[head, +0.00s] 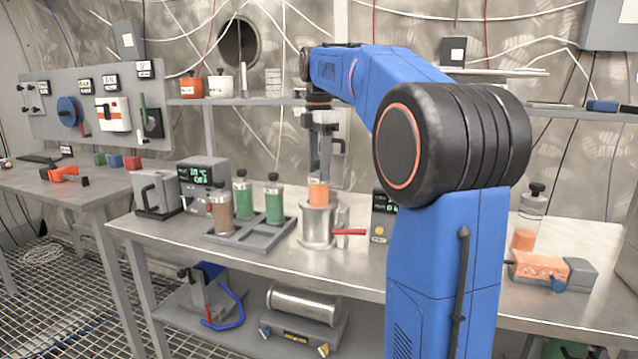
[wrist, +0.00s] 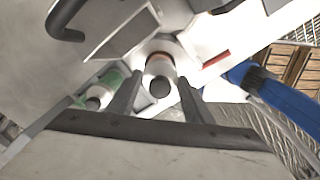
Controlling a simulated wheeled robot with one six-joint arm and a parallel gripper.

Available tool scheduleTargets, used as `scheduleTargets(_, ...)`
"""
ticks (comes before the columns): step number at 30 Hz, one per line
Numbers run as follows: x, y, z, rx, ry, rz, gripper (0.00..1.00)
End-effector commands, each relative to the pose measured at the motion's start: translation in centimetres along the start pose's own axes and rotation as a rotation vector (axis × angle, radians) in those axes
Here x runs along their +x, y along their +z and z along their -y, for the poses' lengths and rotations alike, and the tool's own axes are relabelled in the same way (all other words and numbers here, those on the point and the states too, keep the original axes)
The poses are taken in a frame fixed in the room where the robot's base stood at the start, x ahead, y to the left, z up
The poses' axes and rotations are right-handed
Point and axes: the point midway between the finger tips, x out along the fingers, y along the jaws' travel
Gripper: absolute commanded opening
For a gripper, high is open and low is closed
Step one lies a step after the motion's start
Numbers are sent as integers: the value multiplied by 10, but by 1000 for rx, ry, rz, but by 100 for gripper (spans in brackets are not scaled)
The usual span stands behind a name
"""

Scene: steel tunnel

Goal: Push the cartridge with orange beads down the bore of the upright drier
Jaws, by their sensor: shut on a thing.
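The cartridge with orange beads (head: 318,191) stands upright at the mouth of the upright drier (head: 318,227), a short metal cylinder with a red handle on its right. Its orange part shows above the drier's rim; how deep its lower end sits is hidden. My gripper (head: 319,174) points straight down from above and is shut on the cartridge's top. In the wrist view, the two fingers of my gripper (wrist: 158,98) flank the cartridge's dark knob (wrist: 160,88).
Left of the drier, a grey rack (head: 255,237) holds a brown cartridge (head: 221,212) and two green ones (head: 242,196). A display box (head: 381,217) stands close on the right. A clear jar (head: 531,213) and an orange-grey device (head: 552,268) sit farther right. A shelf runs behind.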

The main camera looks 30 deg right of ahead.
Motion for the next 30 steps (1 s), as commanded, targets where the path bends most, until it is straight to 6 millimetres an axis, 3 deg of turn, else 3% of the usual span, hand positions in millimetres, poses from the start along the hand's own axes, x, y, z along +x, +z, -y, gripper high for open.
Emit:
scheduleTargets(12, 42, 0, 0, 0, 0, 0, 0)
scheduleTargets(26, 49, 0, 0, 0, 0, 0, 0)
scheduleTargets(27, 49, 0, 0, 0, 0, 0, 56)
scheduleTargets(28, 49, 0, 0, 0, 0, 0, 63)
scheduleTargets(30, 49, 0, 0, 0, 0, 0, 65)
